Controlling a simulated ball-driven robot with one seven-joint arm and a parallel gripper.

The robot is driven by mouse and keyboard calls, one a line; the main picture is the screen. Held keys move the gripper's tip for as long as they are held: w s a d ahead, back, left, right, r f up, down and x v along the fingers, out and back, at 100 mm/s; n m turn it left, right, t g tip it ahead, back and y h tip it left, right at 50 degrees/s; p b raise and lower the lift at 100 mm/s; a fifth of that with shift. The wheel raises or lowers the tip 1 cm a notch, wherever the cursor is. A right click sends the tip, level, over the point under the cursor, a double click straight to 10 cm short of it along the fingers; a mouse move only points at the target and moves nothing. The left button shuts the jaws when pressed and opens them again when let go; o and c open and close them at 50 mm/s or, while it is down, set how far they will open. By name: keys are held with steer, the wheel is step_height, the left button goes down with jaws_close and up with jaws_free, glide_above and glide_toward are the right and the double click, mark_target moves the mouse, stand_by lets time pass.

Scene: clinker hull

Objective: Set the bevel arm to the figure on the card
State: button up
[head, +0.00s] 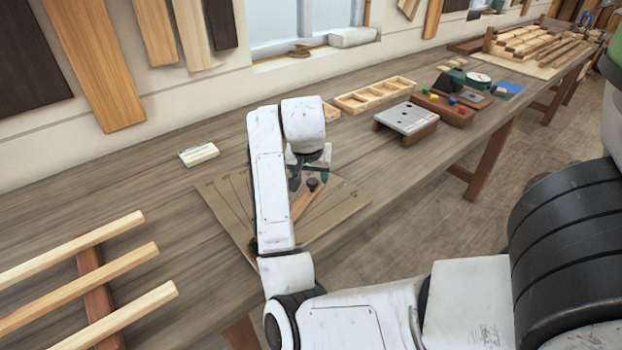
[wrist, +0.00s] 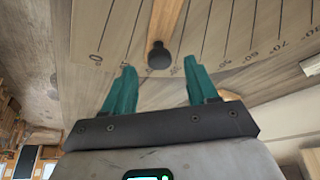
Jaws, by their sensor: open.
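The bevel board (head: 345,198) lies on the bench with fanned lines, and my arm hides part of it in the head view. The wooden bevel arm (head: 304,202) lies across it with a dark knob (head: 313,185) at its end. In the wrist view the bevel arm (wrist: 168,16) runs up from the dark knob (wrist: 159,56). My gripper (wrist: 157,72) is open, with its green fingers on either side of the knob and apart from it. The scale figures show upside down. A white card (head: 198,154) lies behind the board; its writing is too small to read.
Three pale wooden strips (head: 75,249) lie on a dark rail at the lower left. A wooden compartment tray (head: 374,95) and a grey-topped block (head: 406,118) stand to the right along the bench. The bench (head: 120,195) is clear around the card.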

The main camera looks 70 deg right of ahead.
steer(key=shift+x, duration=1.4)
jaws_close()
steer(key=shift+r, duration=0.1)
